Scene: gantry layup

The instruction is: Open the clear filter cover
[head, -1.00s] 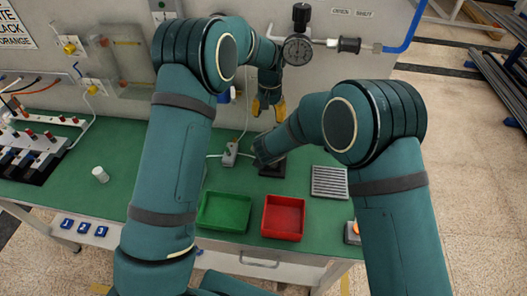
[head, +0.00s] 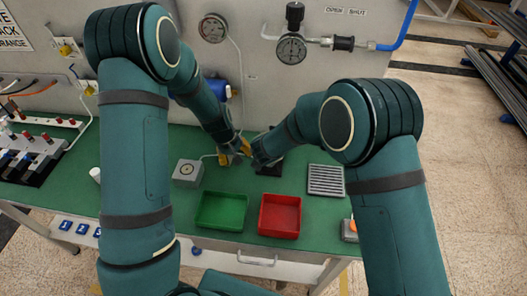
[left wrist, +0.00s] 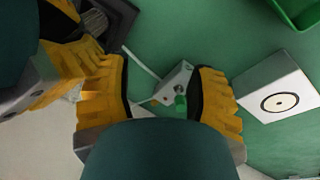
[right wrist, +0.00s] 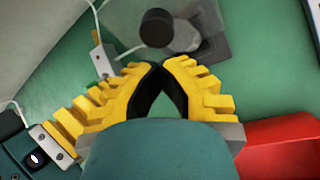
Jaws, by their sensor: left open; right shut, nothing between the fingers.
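A dark square base (head: 270,168) stands at the back middle of the bench, partly hidden by my right arm. In the right wrist view a black round knob (right wrist: 157,28) and a grey cylinder (right wrist: 185,37) show above this base. My left gripper (head: 236,157) is open, low over the bench beside the right one. A small grey block with a green part (left wrist: 176,85) shows between its fingers, not gripped.
A green tray (head: 221,227) and a red tray (head: 281,233) lie in front. A grey ribbed panel (head: 326,180) is to the right. A grey box with a round mark (head: 187,172) is left of my left gripper. Gauges (head: 291,48) hang on the wall behind.

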